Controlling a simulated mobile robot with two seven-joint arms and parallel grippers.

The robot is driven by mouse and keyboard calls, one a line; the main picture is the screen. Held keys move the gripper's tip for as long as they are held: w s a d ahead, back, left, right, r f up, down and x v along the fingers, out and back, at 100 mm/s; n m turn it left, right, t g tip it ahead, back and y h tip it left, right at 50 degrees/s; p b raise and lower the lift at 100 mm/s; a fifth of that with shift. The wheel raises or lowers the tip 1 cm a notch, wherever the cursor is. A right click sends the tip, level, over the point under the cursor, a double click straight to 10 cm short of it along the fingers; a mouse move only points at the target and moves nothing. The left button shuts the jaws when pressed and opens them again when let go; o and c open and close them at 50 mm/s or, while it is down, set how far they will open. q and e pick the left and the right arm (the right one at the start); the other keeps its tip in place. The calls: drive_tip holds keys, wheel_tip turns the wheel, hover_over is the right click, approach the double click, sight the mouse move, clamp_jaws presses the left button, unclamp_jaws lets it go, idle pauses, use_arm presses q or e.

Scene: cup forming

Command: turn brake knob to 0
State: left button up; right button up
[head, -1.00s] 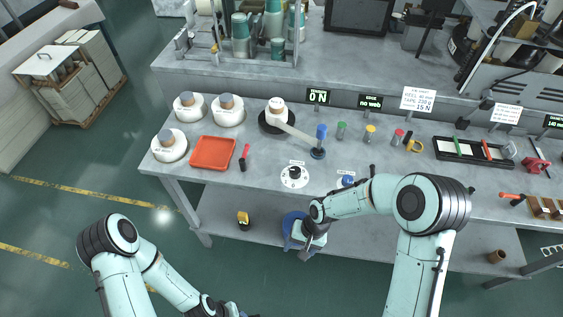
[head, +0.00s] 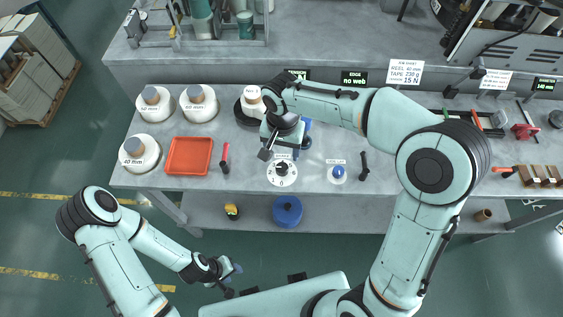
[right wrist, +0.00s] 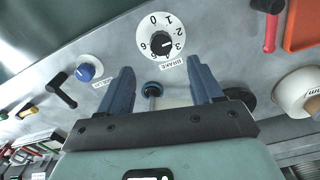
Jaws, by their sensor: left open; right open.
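The brake knob (head: 282,172) is a black knob on a round white dial near the bench's front edge. In the right wrist view the dial (right wrist: 160,42) shows numbers and a BRAKE label, and the knob's pointer seems to face about 3. My right gripper (head: 282,149) is over the bench just behind the dial, apart from the knob. In the right wrist view the right gripper (right wrist: 163,80) has its two blue fingers spread, with nothing held. The dial lies beyond the fingertips. My left gripper (head: 231,279) is open and empty, low in front of the bench.
A blue knob (head: 338,173) is right of the brake dial, with a black handle (head: 363,166) beyond it. A white reel (head: 252,100) is behind the gripper. A blue pot (head: 287,211) stands on the lower shelf.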

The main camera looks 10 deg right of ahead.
sight(282, 167)
wheel_tip(282, 167, down, 9)
drive_tip(key=shift+w+f, duration=0.1)
drive_tip(key=shift+f, duration=0.05)
drive_tip(key=c, duration=1.1)
